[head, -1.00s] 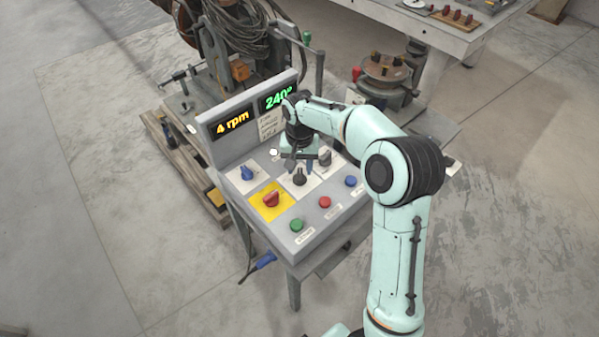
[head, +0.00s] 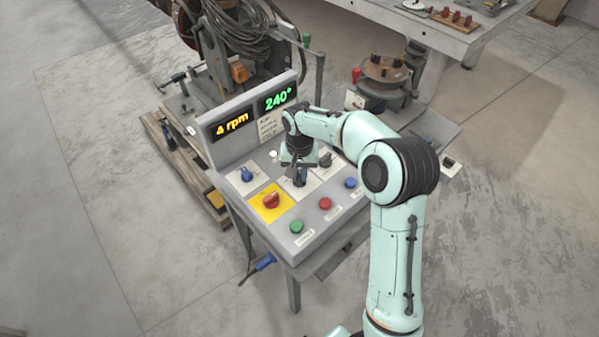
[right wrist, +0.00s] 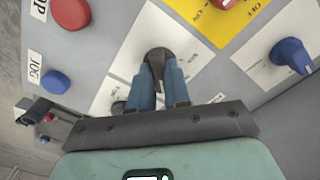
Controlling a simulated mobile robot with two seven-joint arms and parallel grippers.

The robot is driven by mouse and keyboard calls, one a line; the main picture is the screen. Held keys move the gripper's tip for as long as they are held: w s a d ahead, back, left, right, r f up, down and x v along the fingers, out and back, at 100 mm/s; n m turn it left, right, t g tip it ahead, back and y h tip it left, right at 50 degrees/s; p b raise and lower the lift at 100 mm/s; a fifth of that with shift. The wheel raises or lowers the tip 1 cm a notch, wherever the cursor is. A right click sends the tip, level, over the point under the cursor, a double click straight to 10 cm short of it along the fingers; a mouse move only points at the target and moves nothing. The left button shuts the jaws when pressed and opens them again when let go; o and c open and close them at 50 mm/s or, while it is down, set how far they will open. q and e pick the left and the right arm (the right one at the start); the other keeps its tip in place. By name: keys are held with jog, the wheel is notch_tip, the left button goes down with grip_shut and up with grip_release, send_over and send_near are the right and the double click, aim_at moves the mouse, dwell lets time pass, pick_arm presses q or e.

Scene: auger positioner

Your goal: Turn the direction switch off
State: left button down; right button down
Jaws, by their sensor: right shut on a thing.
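A black knob (head: 300,182) on a white plate sits in the middle of the sloped grey control panel (head: 262,235). My right gripper (head: 299,173) points down over it and hides much of it. In the right wrist view the two blue-grey fingers of my right gripper (right wrist: 161,85) are shut on the black knob (right wrist: 159,57), one on each side. The lettering around this knob is covered or too small to read, so I cannot confirm its label or setting. My left gripper is out of view.
Around it are a blue knob (head: 247,174), a red knob (head: 271,200) on a yellow plate, another dark knob (head: 326,160), and green (head: 296,226), red (head: 325,203) and blue (head: 350,182) buttons. The displays (head: 232,124) read 4 rpm and 240°.

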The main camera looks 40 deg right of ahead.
aim_at(300, 175)
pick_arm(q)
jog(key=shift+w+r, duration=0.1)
pick_arm(e)
jog(key=shift+n, duration=0.3)
jog(key=n, duration=0.3)
jog(key=shift+n+p, duration=0.4)
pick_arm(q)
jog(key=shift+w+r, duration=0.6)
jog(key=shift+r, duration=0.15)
pick_arm(e)
jog(key=shift+n, duration=2)
pick_arm(q)
jog(key=shift+p, duration=0.3)
pick_arm(e)
jog(key=c, duration=1.1)
grip_release()
jog(key=shift+r, duration=0.1)
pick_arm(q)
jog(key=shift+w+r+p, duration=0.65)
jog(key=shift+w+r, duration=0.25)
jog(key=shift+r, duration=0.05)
pick_arm(e)
notch_tip(300, 175, up, 13)
jog(key=shift+r, duration=0.1)
